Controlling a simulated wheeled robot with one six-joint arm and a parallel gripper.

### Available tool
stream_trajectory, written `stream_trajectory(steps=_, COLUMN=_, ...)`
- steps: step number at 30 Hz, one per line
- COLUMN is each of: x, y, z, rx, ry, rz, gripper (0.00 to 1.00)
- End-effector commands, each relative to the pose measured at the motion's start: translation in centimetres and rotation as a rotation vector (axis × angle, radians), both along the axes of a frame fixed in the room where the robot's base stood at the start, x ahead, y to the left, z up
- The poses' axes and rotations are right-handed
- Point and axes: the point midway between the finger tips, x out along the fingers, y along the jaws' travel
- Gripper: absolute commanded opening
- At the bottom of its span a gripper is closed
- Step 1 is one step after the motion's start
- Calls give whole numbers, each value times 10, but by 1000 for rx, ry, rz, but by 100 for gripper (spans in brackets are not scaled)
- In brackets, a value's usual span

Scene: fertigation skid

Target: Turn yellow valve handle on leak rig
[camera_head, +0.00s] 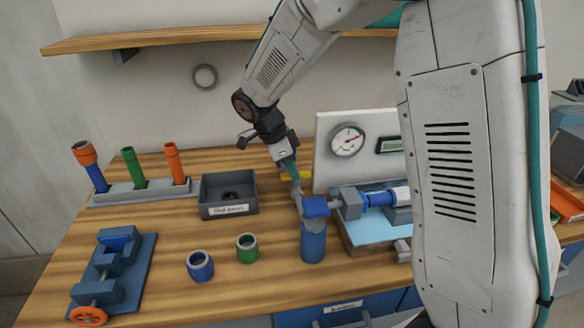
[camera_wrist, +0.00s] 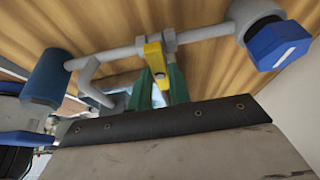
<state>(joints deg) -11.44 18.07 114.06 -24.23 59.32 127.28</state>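The yellow valve handle (camera_wrist: 154,58) sits on a grey pipe of the leak rig in the wrist view. In the head view the yellow handle (camera_head: 297,175) is partly hidden by my gripper (camera_head: 292,172). In the wrist view the green fingers of my gripper (camera_wrist: 160,88) stand apart, with the handle's tip in line with the gap between them. I cannot tell whether either finger touches the handle. The leak rig also shows a blue cylinder (camera_head: 313,243), a grey and blue fitting (camera_head: 350,203) and a white panel with a round gauge (camera_head: 347,140).
A dark bin (camera_head: 228,208) stands left of the rig. A rack with coloured tubes (camera_head: 140,191) and a blue vise with an orange wheel (camera_head: 88,316) stand further left. A shelf (camera_head: 180,37) runs above.

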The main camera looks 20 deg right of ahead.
Motion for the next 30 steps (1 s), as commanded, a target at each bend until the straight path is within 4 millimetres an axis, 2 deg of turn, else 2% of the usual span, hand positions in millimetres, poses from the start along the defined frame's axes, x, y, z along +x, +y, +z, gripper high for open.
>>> stream_trajectory(steps=1, x=0, y=0, z=0, rx=0, ry=0, rz=0, gripper=5)
stream_trajectory(steps=2, x=0, y=0, z=0, rx=0, ry=0, rz=0, gripper=0)
stream_trajectory(steps=14, x=-1, y=0, z=1, rx=-1, ry=0, rz=47, gripper=0)
stream_trajectory(steps=20, x=-2, y=0, z=1, rx=-1, ry=-1, rz=162, gripper=0)
stream_trajectory(steps=30, x=-5, y=-1, z=1, rx=-1, ry=-2, rz=470, gripper=0)
